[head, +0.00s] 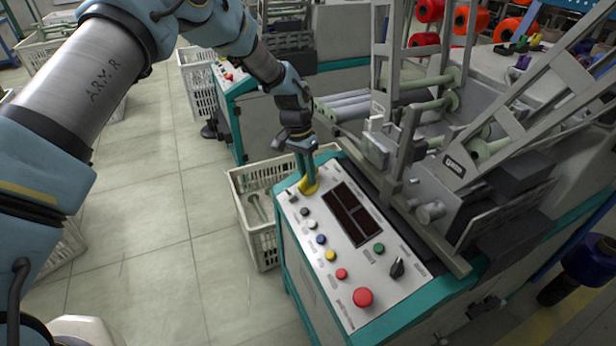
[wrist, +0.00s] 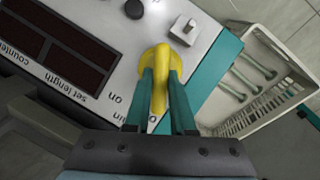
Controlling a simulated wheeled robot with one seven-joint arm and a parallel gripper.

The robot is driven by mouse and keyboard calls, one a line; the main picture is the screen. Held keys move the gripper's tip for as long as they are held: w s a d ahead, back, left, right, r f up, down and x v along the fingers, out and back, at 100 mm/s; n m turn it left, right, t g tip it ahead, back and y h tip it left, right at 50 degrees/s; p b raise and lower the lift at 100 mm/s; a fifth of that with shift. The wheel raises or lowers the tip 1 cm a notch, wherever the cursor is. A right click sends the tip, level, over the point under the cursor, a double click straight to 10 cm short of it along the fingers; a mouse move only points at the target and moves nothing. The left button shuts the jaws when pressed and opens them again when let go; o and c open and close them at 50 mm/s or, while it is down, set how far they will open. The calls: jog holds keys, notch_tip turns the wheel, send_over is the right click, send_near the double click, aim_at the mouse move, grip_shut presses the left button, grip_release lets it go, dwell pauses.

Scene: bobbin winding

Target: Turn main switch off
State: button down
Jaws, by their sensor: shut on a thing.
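The main switch (wrist: 158,88) is a yellow rotary knob on a round yellow base, at a corner of the light grey control panel (head: 335,275). In the head view the switch (head: 308,187) is partly covered by my gripper (head: 304,165), which reaches down onto it from above. In the wrist view the teal fingers of my gripper (wrist: 160,76) stand on both sides of the yellow handle and are shut on it. The handle's near end lies by a "0" mark; the word "on" is printed to its left. Part of the base is hidden by the fingers.
Beside the switch are dark displays (head: 350,213), several coloured buttons and a red stop button (head: 362,297). A small grey toggle (wrist: 184,29) sits close to the switch. A white crate (head: 262,240) with rods stands on the floor beside the machine. Metal machine frames rise behind the panel.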

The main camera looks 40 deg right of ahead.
dwell(0.4)
jog(key=c, duration=0.8)
grip_release()
jog(key=shift+o, duration=0.2)
jog(key=b+v, duration=0.2)
jog(key=v, duration=0.8)
jog(key=shift+w+r, duration=0.15)
jog(key=shift+r, duration=0.2)
